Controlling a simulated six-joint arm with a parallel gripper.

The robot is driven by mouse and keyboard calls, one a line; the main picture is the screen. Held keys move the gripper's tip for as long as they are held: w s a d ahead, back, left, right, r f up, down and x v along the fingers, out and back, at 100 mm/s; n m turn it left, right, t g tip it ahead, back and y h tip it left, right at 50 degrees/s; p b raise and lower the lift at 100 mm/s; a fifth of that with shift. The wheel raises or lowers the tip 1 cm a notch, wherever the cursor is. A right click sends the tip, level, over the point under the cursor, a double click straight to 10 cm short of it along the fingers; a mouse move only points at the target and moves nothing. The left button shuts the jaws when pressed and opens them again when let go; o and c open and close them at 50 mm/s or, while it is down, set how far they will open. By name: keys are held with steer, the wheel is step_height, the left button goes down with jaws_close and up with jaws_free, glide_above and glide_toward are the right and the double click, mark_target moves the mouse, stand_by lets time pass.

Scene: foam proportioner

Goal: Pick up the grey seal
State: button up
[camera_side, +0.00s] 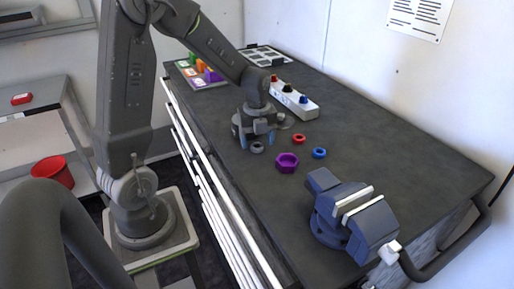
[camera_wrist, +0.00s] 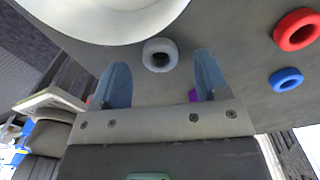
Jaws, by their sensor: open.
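The grey seal (camera_wrist: 160,55) is a small ring lying flat on the dark worktop. In the wrist view it sits just beyond and between the two blue fingertips. In the side view the grey seal (camera_side: 257,147) lies just below my gripper (camera_side: 253,140). In the wrist view my gripper (camera_wrist: 160,82) is open, with nothing between its fingers. I cannot tell the exact height of the fingertips above the worktop.
A red ring (camera_side: 299,138), a blue ring (camera_side: 319,153) and a purple nut (camera_side: 287,162) lie to the right. A blue vise (camera_side: 352,215) stands at the front. A white block with coloured knobs (camera_side: 294,100) is behind. A large pale round thing (camera_wrist: 105,15) is near the seal.

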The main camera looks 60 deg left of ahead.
steer(key=shift+f, duration=0.8)
steer(key=shift+c, duration=0.3)
steer(key=c, duration=0.9)
steer(key=shift+c, duration=0.2)
